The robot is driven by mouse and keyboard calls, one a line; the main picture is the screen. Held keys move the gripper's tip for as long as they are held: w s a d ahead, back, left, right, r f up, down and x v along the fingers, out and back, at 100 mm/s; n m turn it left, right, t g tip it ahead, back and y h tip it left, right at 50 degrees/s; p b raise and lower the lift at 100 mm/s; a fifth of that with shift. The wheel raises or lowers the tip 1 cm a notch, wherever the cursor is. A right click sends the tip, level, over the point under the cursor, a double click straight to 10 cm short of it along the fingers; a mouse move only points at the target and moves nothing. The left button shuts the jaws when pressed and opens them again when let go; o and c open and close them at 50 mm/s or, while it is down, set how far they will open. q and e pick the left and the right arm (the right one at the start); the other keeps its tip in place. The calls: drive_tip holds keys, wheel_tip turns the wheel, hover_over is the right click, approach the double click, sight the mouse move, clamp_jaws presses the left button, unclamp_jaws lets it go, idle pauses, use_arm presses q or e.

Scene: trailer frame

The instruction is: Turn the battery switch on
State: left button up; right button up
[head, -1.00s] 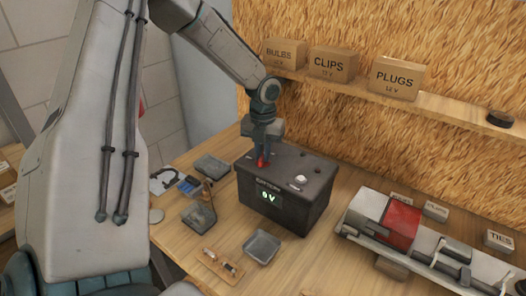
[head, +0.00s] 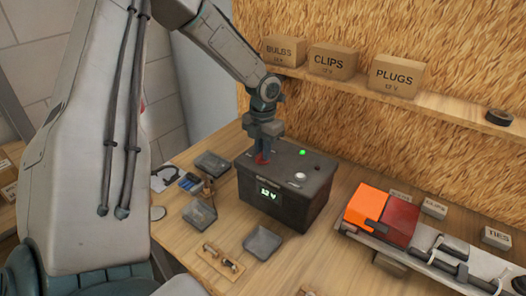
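The black battery box (head: 285,203) stands on the wooden bench. Its front display (head: 268,191) reads 12 V, and a small green light (head: 302,153) glows on its top. The red battery switch (head: 262,159) is on the box top at the left and is partly hidden by my gripper. My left gripper (head: 267,155) reaches down from above, with its fingers closed around the switch. My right gripper is not in view.
A light board (head: 480,270) with an orange lit lamp (head: 370,206) and a red lamp (head: 401,221) lies to the right. Small trays (head: 262,243) lie left and in front of the box. A shelf (head: 450,113) with labelled cartons runs behind.

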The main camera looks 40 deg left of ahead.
use_arm(q)
drive_tip(key=o, duration=0.4)
drive_tip(key=shift+r+p, duration=2.25)
drive_tip(key=shift+r, duration=0.8)
drive_tip(key=shift+f, duration=0.1)
